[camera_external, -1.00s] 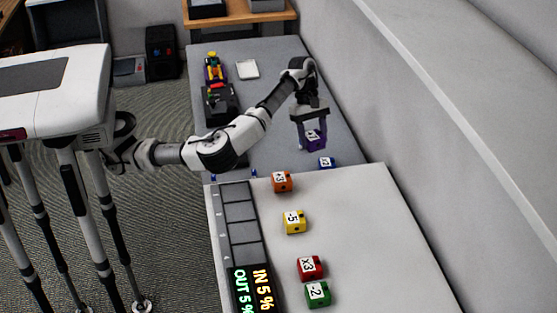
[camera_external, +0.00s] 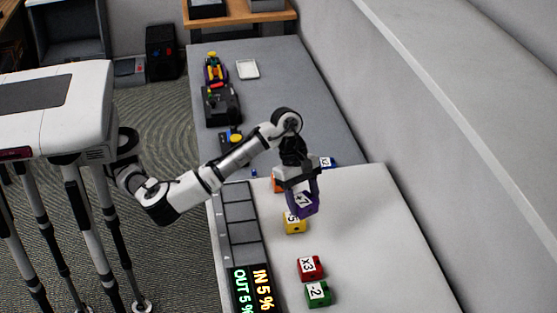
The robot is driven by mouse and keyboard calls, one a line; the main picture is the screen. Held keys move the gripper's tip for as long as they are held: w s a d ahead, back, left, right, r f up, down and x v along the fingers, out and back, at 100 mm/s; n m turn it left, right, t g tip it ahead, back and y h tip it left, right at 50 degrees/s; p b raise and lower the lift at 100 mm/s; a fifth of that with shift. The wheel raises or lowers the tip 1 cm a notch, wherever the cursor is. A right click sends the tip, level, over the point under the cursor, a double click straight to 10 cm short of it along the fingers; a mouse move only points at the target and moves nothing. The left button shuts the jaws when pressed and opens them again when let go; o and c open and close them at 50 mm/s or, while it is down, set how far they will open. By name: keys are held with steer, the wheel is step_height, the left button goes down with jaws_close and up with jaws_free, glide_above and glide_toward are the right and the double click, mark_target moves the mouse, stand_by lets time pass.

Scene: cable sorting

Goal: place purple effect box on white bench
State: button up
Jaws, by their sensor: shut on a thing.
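The purple effect box (camera_external: 303,207), with a white label, is held in my gripper (camera_external: 300,192). My gripper is shut on it and points down over the white bench (camera_external: 390,235). In this view the box overlaps the upper part of the yellow box (camera_external: 294,226). It appears to be above the bench top, but I cannot tell the exact height. My gripper partly hides the orange box (camera_external: 277,184).
A red box (camera_external: 310,267) and a green box (camera_external: 318,293) stand near the bench's front. A slotted grey rack (camera_external: 240,211) and a lit display (camera_external: 251,289) line its left edge. A blue box (camera_external: 327,162) is at the far edge. The bench's right side is clear.

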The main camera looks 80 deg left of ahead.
step_height(320, 180, down, 15)
steer(key=shift+r, duration=0.15)
stand_by(0.4)
steer(key=o, duration=1)
steer(key=shift+o, duration=0.2)
steer(key=v, duration=1.2)
steer(key=shift+s+a, duration=0.1)
